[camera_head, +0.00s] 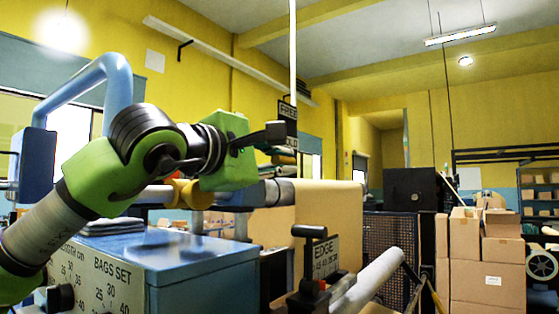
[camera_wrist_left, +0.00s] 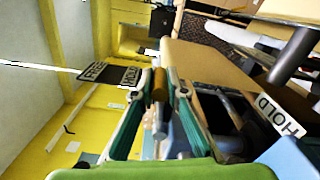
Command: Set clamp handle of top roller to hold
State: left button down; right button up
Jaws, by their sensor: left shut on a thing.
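The clamp handle (camera_wrist_left: 160,88) shows in the left wrist view as a short rod with a dark and orange-brown grip. My left gripper (camera_wrist_left: 162,76) has its two green-edged fingers closed around it. In the head view my left gripper (camera_head: 280,133) reaches in from the left, in front of the small FREE/HOLD sign (camera_head: 288,111), and covers part of the sign. The sign also shows in the left wrist view (camera_wrist_left: 110,74), left of the fingers. A HOLD label (camera_wrist_left: 278,116) is on the right there. The top roller is partly hidden behind my arm. My right gripper is out of view.
A blue cabinet (camera_head: 190,262) with printed scales stands below my left arm. A black-knobbed lever (camera_head: 310,262) and an EDGE plate (camera_head: 326,256) stand at the front. The brown paper web (camera_head: 330,215) hangs behind. Cardboard boxes (camera_head: 480,262) are stacked at the right.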

pick_arm(q)
jog(key=shift+d+f+m, duration=0.1)
jog(key=shift+f+m, duration=0.2)
jog(key=shift+f, duration=0.15)
jog(key=c, duration=2)
grip_release()
jog(key=shift+s, duration=0.1)
jog(key=shift+v, duration=6)
